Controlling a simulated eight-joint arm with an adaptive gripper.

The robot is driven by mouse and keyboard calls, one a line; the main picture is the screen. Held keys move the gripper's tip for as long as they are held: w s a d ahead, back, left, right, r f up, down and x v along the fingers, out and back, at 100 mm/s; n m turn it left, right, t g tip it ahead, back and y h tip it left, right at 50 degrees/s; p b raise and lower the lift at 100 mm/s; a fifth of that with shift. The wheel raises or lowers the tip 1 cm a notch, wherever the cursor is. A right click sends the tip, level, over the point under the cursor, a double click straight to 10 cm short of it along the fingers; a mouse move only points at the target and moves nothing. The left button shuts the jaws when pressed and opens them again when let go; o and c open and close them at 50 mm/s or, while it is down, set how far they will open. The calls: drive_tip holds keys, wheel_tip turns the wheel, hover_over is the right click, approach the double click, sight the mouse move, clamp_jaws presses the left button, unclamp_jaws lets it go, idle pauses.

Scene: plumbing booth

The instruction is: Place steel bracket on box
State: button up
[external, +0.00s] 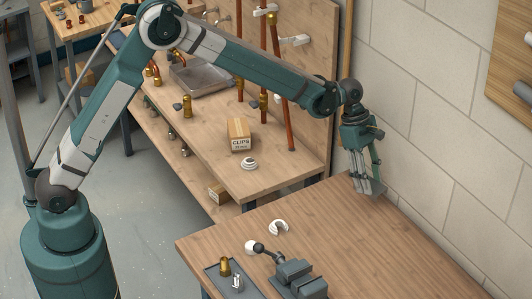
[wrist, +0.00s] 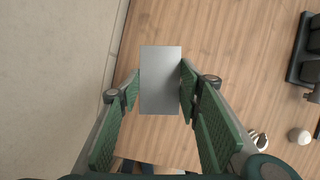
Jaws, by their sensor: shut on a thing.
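The steel bracket (wrist: 160,72) shows in the wrist view as a flat grey rectangular plate between my green-padded fingers. My gripper (wrist: 161,90) is shut on it, with a finger on each side. In the external view my gripper (external: 369,186) points down over the far right edge of the near table, close to the wall, and the bracket is hard to separate from the fingers. A cardboard box (external: 239,135) marked CLIPS stands on the back bench, left of my gripper and well apart from it. Any bend in the bracket is hidden.
A vise (external: 300,280) and a dark tray (external: 232,281) with brass and white fittings are on the near table. A white curved fitting (external: 279,227) lies there too. Upright copper pipes (external: 279,85) stand behind the box. Another small box (external: 219,192) sits below the bench top.

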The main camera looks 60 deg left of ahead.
drive_tip(key=shift+a, duration=0.1)
drive_tip(key=s+a+r+n+t, duration=0.1)
drive_tip(key=s+a+n, duration=0.2)
drive_tip(key=a, duration=1.5)
drive_tip(key=r+n+t+y+p, duration=0.1)
drive_tip(key=n+t+y+p, duration=0.15)
drive_tip(key=n, duration=0.55)
hover_over(242, 127)
drive_tip(key=s, duration=0.2)
drive_tip(key=shift+w+a+r+b, duration=0.15)
drive_tip(key=shift+a+b, duration=0.25)
drive_tip(key=shift+a, duration=0.05)
drive_tip(key=shift+g, duration=0.25)
drive_tip(key=shift+f, duration=3.15)
drive_tip(key=shift+f, duration=1.85)
